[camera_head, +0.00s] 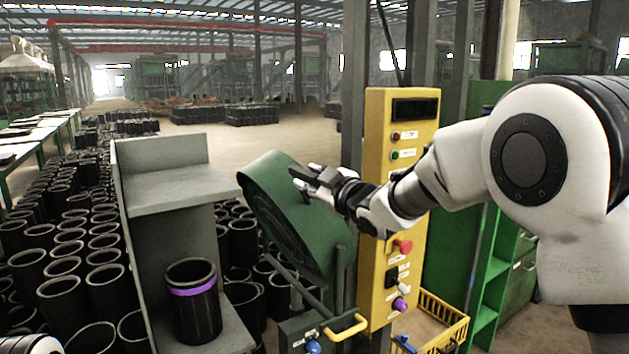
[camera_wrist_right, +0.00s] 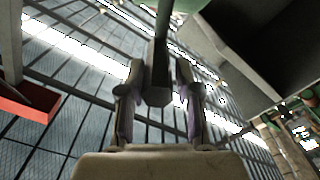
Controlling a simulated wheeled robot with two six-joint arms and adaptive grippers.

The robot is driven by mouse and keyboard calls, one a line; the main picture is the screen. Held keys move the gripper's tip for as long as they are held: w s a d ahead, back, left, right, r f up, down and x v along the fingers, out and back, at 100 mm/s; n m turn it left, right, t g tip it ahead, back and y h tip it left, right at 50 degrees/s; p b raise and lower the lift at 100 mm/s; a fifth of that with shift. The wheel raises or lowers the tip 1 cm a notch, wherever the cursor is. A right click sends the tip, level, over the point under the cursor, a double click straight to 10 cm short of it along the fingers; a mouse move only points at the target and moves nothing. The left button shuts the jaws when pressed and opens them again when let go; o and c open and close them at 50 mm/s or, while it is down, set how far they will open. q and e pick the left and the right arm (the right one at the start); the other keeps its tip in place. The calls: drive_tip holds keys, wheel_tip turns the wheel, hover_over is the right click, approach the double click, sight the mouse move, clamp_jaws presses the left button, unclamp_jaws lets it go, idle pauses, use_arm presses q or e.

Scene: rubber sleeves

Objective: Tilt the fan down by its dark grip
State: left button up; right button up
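The green round fan (camera_head: 285,215) stands in the middle of the head view, its round housing tilted. A dark grip (camera_head: 300,173) sticks out from its upper right side. My right gripper (camera_head: 312,180) reaches in from the right at this grip. A bit of the green fan (camera_wrist_right: 190,5) shows at the top there. Only a white part of my left arm shows at the lower left of the head view; its gripper is out of view.
A yellow control panel (camera_head: 377,150) with buttons stands right behind my right gripper. A grey stand (camera_head: 175,190) at the left bears a black sleeve (camera_head: 194,310) with a purple band. Many black sleeves fill the floor at the left. A yellow basket (camera_head: 440,335) is at the lower right.

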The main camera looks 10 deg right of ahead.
drive_tip(key=shift+o, duration=0.8)
drive_tip(key=shift+a, duration=0.25)
drive_tip(key=shift+s+d, duration=0.25)
drive_tip(key=shift+s, duration=0.05)
drive_tip(key=v, duration=1.1)
drive_tip(key=shift+s, duration=0.2)
drive_tip(key=shift+a, duration=0.15)
